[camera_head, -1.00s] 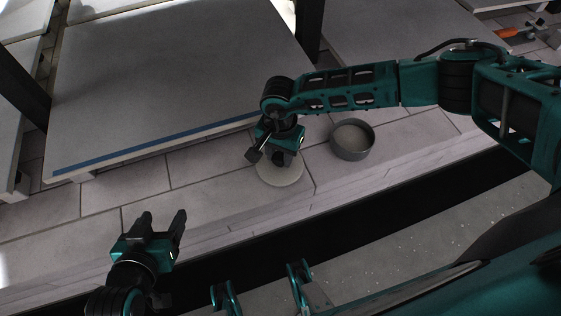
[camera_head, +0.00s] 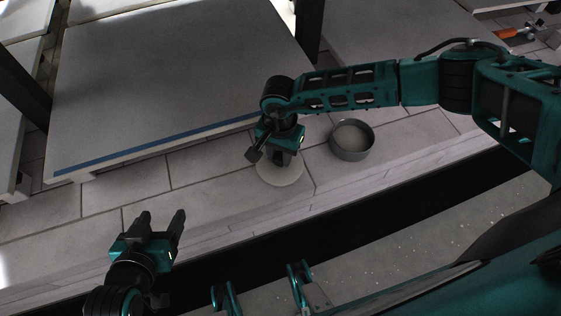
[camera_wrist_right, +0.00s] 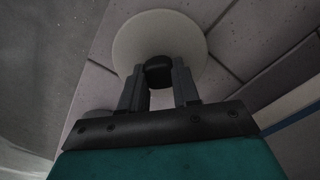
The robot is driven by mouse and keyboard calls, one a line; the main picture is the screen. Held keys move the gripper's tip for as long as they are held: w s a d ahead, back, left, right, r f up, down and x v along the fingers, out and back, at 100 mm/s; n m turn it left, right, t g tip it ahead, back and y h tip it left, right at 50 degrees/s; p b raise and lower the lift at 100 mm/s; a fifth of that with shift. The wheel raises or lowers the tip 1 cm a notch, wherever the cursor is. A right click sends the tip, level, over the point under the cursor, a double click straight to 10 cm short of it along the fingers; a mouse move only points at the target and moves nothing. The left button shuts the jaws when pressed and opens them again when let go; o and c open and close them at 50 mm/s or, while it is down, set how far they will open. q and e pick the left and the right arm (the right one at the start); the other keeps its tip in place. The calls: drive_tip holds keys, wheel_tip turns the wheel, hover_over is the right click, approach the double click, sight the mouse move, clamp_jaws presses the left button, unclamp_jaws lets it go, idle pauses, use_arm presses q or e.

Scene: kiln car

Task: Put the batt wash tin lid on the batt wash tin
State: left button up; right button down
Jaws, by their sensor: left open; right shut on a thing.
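The batt wash tin (camera_head: 353,152) is a round grey open tin standing on the brick ledge, right of my right gripper. The batt wash tin lid (camera_head: 281,178) is a pale round disc on or just above the bricks, left of the tin. In the right wrist view the lid (camera_wrist_right: 160,30) has a dark knob (camera_wrist_right: 158,73) between my fingers. My right gripper (camera_head: 283,158) is shut on that knob; it also shows in the right wrist view (camera_wrist_right: 159,88). Whether the lid touches the bricks is unclear. My left gripper (camera_head: 165,225) is open and empty at lower left.
A large grey slab (camera_head: 170,80) with a blue front edge lies behind the ledge, with dark posts (camera_head: 309,30) at its sides. An orange-handled tool (camera_head: 508,32) lies at upper right. The brick ledge (camera_head: 200,190) is free left of the lid.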

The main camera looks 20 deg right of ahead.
drive_tip(key=shift+r, duration=0.3)
drive_tip(key=shift+r+p, duration=0.85)
drive_tip(key=shift+r, duration=0.15)
drive_tip(key=shift+r+p, duration=0.45)
drive_tip(key=shift+r, duration=0.2)
